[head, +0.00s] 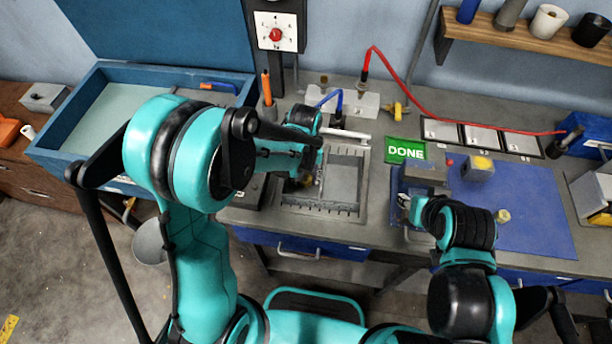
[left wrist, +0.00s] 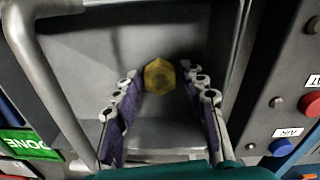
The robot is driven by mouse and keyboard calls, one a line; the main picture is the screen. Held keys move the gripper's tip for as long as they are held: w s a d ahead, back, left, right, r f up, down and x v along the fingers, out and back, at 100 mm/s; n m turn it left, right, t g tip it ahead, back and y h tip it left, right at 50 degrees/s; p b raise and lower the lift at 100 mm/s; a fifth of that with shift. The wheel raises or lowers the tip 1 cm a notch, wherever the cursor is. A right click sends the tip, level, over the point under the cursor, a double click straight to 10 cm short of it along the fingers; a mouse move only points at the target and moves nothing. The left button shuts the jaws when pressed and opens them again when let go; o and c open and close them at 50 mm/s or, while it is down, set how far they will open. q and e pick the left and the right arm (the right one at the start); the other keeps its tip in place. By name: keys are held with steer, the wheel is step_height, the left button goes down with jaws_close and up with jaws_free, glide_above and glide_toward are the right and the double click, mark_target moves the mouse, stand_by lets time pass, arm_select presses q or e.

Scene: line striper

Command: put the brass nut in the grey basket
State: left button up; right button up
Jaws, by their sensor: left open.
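The brass nut (left wrist: 159,75) shows in the left wrist view as a yellow hexagon between the fingertips of my left gripper (left wrist: 160,82). The fingers are apart, with a gap visible beside the nut. Grey metal of the basket (left wrist: 95,45) lies behind and around it; whether the nut rests on its floor is hard to tell. In the head view the grey basket (head: 342,182) sits on the bench and my left gripper (head: 308,180) is over its left part, mostly hidden by my arm. My right gripper (head: 408,208) is by the blue mat; its fingers are unclear.
A blue mat (head: 535,215) on the right holds a small yellowish round piece (head: 503,215) and a grey-yellow block (head: 481,165). A panel with red and blue buttons (left wrist: 285,125) is close beside my left gripper.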

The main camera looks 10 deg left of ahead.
mark_target(306, 178)
arm_select(q)
steer(key=shift+r, duration=0.3)
arm_select(e)
steer(key=shift+r, duration=0.25)
arm_select(q)
step_height(306, 178, up, 11)
steer(key=p, duration=0.3)
steer(key=s+a+r+m+t, duration=0.2)
steer(key=s+a+r+t, duration=0.5)
steer(key=s, duration=0.4)
steer(key=shift+s+a+r, duration=0.3)
steer(key=shift+a+r, duration=0.2)
steer(key=shift+a, duration=0.3)
arm_select(e)
step_height(306, 178, up, 3)
steer(key=shift+f, duration=0.1)
arm_select(q)
steer(key=shift+s, duration=0.1)
arm_select(e)
steer(key=shift+s, duration=0.1)
